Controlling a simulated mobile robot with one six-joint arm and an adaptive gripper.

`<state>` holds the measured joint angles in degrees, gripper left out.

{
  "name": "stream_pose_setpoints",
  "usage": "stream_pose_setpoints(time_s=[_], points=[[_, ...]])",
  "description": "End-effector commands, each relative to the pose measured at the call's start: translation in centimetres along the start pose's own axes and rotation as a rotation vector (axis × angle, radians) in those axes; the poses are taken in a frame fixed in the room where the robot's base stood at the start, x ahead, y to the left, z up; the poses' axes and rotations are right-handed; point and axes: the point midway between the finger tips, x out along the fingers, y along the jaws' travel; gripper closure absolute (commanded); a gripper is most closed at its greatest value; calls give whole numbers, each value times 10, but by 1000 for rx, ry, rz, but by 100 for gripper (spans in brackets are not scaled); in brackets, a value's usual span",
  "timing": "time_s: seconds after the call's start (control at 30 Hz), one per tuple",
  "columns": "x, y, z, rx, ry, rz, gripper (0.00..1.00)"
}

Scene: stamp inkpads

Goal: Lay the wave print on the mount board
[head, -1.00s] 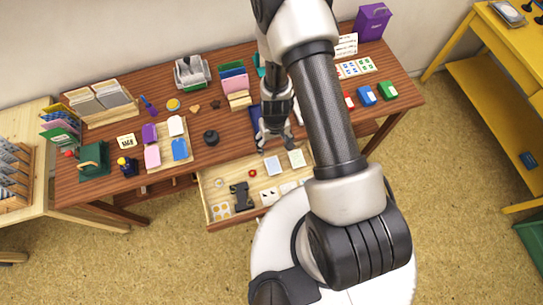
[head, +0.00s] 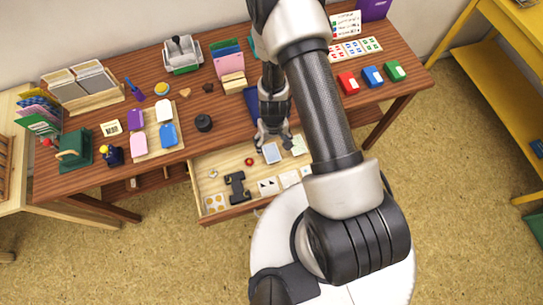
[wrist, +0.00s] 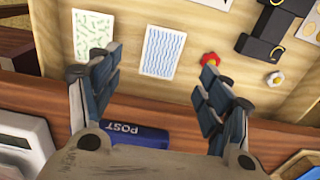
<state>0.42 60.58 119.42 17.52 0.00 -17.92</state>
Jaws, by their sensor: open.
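The wave print, a white card with blue wavy lines (wrist: 164,52), lies flat in the open drawer. In the head view it is a small pale blue card (head: 272,153), just in front of my gripper (head: 272,140). In the wrist view my gripper (wrist: 160,78) is open and empty, its fingers spread wide on either side of the print's near edge, not touching it as far as I can tell. I cannot make out which thing is the mount board; part of the tabletop is hidden behind my arm.
A green-patterned card (wrist: 94,36) lies left of the print, a red knob-like piece (wrist: 210,59) and black bracket (head: 237,188) right of it in the wrist view. A dark blue POST box (wrist: 136,133) stands behind the drawer edge. Inkpads (head: 372,76) sit at the table's right.

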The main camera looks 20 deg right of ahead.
Motion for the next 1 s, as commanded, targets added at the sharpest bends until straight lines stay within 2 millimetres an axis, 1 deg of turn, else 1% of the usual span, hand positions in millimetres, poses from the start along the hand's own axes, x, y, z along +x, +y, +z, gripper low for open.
stream_pose_setpoints(time_s=[0.03,0.27,0.33,0.5,0.6,0.7,1.0], points=[[12,0,0,-1,0,0,28],[21,0,-1,-1,0,0,28],[28,-1,-2,-1,-1,0,28],[55,-3,-5,-1,-1,0,28],[65,-3,-5,-1,0,0,28],[70,-3,-5,0,0,0,28],[68,-3,-5,0,0,0,28]])
